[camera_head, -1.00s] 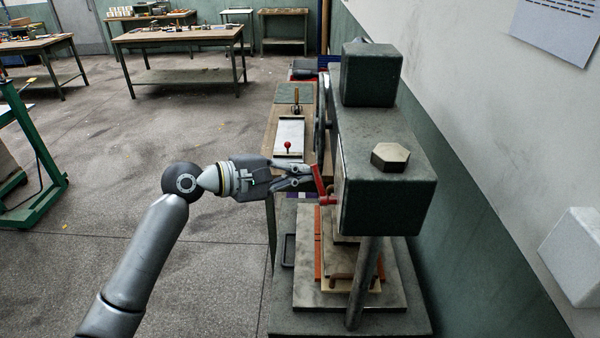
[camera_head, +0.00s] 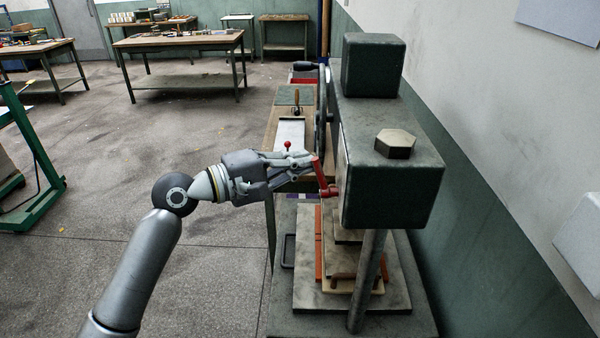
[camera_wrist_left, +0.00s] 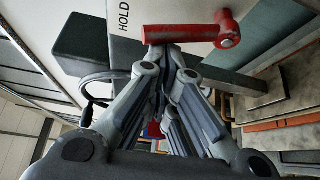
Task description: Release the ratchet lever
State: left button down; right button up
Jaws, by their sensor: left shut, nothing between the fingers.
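The red ratchet lever (camera_head: 322,176) is on the left side of the dark green press head (camera_head: 390,190), its upper end beside my left fingertips. My left gripper (camera_head: 311,161) is shut, with nothing between its fingers. In the left wrist view the red lever (camera_wrist_left: 185,34) lies across the picture just beyond the fingertips (camera_wrist_left: 166,54), with its round pivot end at the right. The fingertips are close against its left end; I cannot tell whether they touch. A pale plate (camera_wrist_left: 150,18) behind the lever reads "HOLD". My right gripper is not in view.
The press has a handwheel (camera_head: 322,118) on its left side and stacked boards (camera_head: 345,262) below on its base. A bench (camera_head: 272,128) with a red-knobbed plate stands behind the gripper. The floor (camera_head: 100,180) to the left is open.

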pick_arm(q)
jog(key=m+b, duration=0.1)
jog(key=s+m+h+b, duration=0.1)
jog(key=b, duration=0.1)
jog(key=s+m+h+b, duration=0.1)
jog(key=m+b, duration=0.1)
jog(key=shift+s+r+t, duration=0.2)
jog(key=shift+s+t, duration=0.05)
jog(key=shift+t, duration=0.15)
jog(key=shift+s+r, duration=0.1)
dwell(0.4)
